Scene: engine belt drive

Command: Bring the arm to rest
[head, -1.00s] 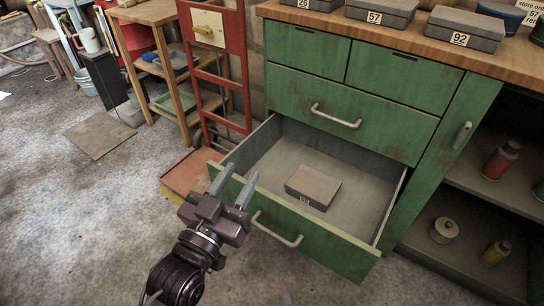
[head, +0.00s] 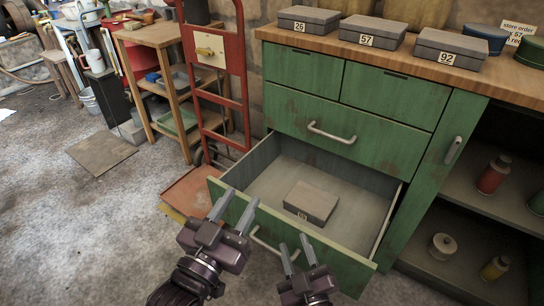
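My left gripper (head: 234,211) is in front of the open bottom drawer, near its left front corner. Its two fingers stand apart with nothing between them. My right gripper (head: 295,248) is low in the picture, in front of the drawer's front panel. Its fingers are also apart and empty. The open drawer (head: 328,255) of the green cabinet (head: 350,130) holds one grey box (head: 312,201) with a small label. The drawer's handle (head: 265,240) is partly hidden behind my grippers.
Grey boxes marked 26 (head: 308,20), 57 (head: 373,31) and 92 (head: 450,48) stand on the wooden top. A red hand truck (head: 243,80) stands left of the cabinet. Open shelves with cans (head: 493,175) are at right. The floor at left is mostly clear.

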